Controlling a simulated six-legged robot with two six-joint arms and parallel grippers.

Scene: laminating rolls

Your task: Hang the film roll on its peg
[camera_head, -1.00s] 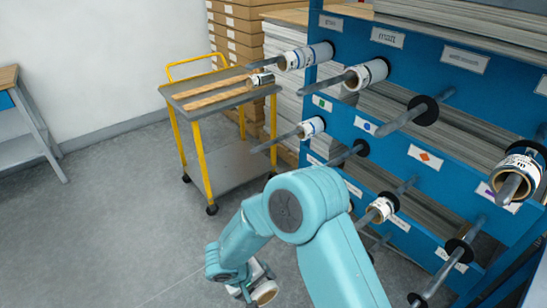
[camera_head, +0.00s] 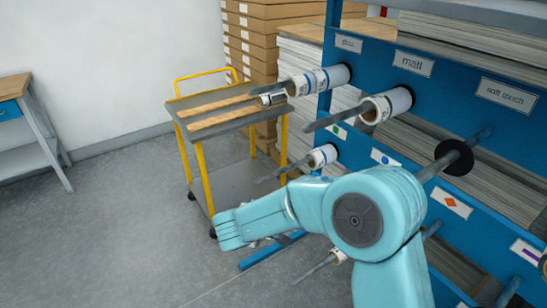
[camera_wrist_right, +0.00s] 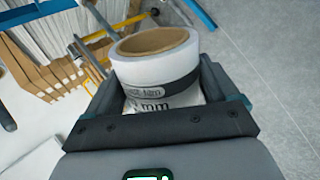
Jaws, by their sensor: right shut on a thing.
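The film roll (camera_wrist_right: 155,72) is a white cylinder with a brown cardboard core, a dark grey band and partly readable "mm" print. In the right wrist view it sits between the two fingers of my right gripper (camera_wrist_right: 160,88), which is shut on it. Its open core end faces up in that view. In the head view my right arm hides the roll and most of the gripper. The blue rack (camera_head: 405,145) carries grey pegs. The peg under the "soft touch" label (camera_head: 440,165) is bare, with a black disc. My left gripper is out of view.
Rolls hang on the "gloss" (camera_head: 325,80) and "matt" (camera_head: 390,104) pegs, and another by the green-dot label (camera_head: 323,156). A yellow-framed trolley (camera_head: 205,165) stands left of the rack. Open grey floor (camera_head: 120,220) lies left. My arm hides some lower pegs.

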